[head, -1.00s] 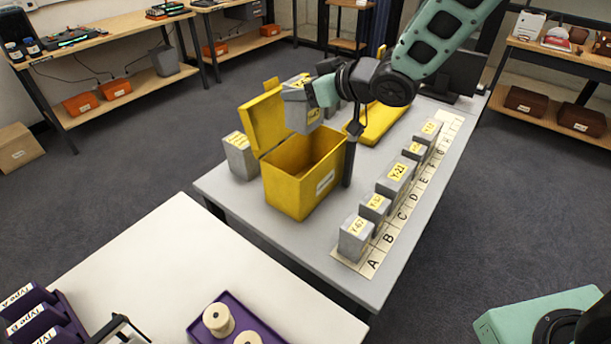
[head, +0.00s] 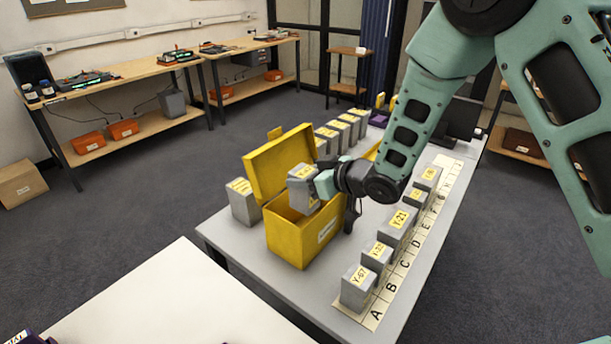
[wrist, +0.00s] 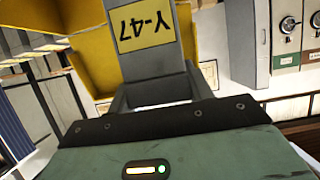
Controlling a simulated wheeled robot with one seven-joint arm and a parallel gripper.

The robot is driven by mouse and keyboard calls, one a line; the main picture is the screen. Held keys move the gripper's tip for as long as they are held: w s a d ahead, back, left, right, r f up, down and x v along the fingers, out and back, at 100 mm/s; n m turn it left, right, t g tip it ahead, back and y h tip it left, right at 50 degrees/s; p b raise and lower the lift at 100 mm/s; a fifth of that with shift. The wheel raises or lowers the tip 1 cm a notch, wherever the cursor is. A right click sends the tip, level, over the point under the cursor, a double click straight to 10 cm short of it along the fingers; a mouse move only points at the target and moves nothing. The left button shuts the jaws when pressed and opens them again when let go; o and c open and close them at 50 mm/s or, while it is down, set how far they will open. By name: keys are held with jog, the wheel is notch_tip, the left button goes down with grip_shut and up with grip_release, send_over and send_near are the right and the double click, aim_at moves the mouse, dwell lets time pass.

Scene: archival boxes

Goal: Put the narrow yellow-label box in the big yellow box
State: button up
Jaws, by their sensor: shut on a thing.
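The narrow grey box with a yellow label (head: 301,174) is held by my gripper (head: 322,183) at the mouth of the big yellow box. The wrist view shows its label, Y-47 (wrist: 147,31), between the two fingers (wrist: 155,92). The big yellow box (head: 290,240) stands on the grey table with its lid (head: 272,158) open and tilted back. The held box is upright in the head view. Its lower end overlaps the opening, and I cannot tell how far inside it is. The inside of the yellow box is mostly hidden.
Grey boxes, among them Y-67 (head: 357,288), stand along a lettered strip (head: 377,312) at the table's right edge. Another grey box (head: 244,203) stands left of the yellow box. Several more grey boxes (head: 345,130) stand behind the lid. A white table (head: 150,300) is in front.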

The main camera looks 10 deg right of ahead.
jog(key=shift+f+b, duration=0.6)
jog(key=o, duration=1.1)
jog(key=shift+o, duration=0.2)
jog(key=shift+r, duration=0.15)
